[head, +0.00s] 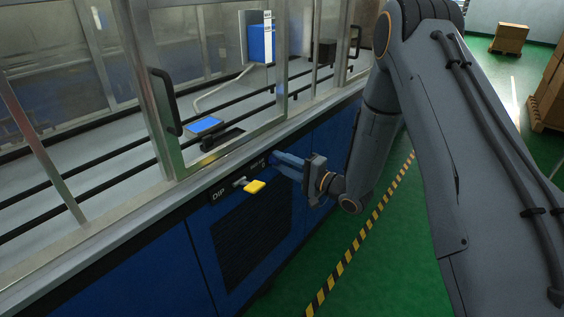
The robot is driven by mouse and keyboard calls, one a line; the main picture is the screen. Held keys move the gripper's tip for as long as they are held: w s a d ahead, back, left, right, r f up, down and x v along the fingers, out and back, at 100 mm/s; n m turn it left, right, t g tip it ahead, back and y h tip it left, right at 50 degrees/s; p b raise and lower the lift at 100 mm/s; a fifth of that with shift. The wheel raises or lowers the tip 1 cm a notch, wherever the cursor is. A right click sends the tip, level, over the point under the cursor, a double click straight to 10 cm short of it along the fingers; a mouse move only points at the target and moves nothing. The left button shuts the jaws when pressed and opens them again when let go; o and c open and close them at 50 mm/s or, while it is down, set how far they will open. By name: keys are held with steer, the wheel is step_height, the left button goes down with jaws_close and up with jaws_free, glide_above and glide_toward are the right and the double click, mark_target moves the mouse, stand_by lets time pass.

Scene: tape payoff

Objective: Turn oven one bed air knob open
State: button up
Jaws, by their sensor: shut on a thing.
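My gripper (279,160) reaches the blue front panel (205,235) of the machine from the right. Its fingers are shut on a small part at the panel's upper edge, beside a small white label (257,163) too small to read surely. The bed air knob itself is hidden by the fingers, so its angle cannot be told. To the left of the gripper, a yellow-ended lever (254,187) sticks out beside a label that reads DIP (219,196). The gripper is apart from this lever.
Framed glass doors with a dark handle (166,102) stand above the panel. A dark grille (240,245) lies below the lever. A yellow-black floor stripe (352,238) runs along the green floor. Cardboard boxes (509,38) stand at the back right.

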stand_by(0.3)
steer(key=o, duration=1)
steer(key=shift+w, duration=0.1)
steer(key=shift+b+v, duration=0.45)
steer(key=shift+v, duration=3.5)
